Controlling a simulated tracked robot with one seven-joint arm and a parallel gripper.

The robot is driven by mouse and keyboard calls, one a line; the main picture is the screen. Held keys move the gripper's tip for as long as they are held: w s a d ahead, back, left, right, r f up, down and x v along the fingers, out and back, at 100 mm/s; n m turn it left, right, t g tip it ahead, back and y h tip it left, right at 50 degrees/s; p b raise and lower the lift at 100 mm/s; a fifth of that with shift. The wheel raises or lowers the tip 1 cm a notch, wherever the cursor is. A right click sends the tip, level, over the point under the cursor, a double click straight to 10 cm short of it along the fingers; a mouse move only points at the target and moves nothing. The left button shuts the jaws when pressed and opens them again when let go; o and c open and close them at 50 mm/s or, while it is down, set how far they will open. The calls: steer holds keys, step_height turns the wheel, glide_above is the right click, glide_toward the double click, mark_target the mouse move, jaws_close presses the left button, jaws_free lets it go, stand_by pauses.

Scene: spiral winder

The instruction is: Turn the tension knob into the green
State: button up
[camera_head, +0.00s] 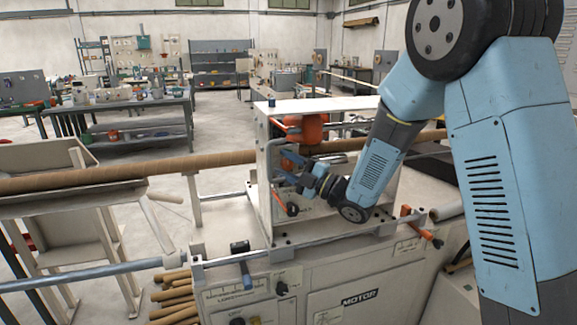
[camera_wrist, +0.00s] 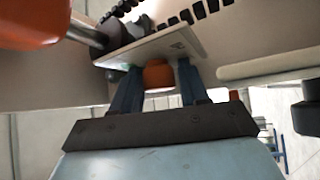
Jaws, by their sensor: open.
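In the wrist view an orange-red knob (camera_wrist: 158,75) sits between the two blue fingers of my gripper (camera_wrist: 160,68), with a gap to each finger. It appears to be the tension knob. A pale plate (camera_wrist: 180,42) lies just beyond the fingertips; a small green patch shows near its left end, partly hidden by the left finger. I cannot read a pointer or mark on it. In the head view my gripper (camera_head: 285,168) is open at the upright cream frame (camera_head: 263,150) of the winder, and the knob cannot be made out there.
A large orange part (camera_wrist: 28,22) with a metal shaft is close on the left in the wrist view. A black cylindrical part (camera_wrist: 308,117) hangs at right. In the head view a long brown tube (camera_head: 110,175) and a steel rail (camera_head: 90,278) run leftward; an orange-handled lever (camera_head: 425,230) is at right.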

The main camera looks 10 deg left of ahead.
steer(key=c, duration=0.7)
steer(key=shift+m+t+y, duration=0.7)
steer(key=shift+m+t, duration=0.1)
steer(key=shift+m, duration=0.8)
steer(key=o, duration=0.7)
steer(key=v, duration=1.3)
steer(key=shift+s+d+f, duration=0.2)
steer(key=shift+d+f, duration=0.1)
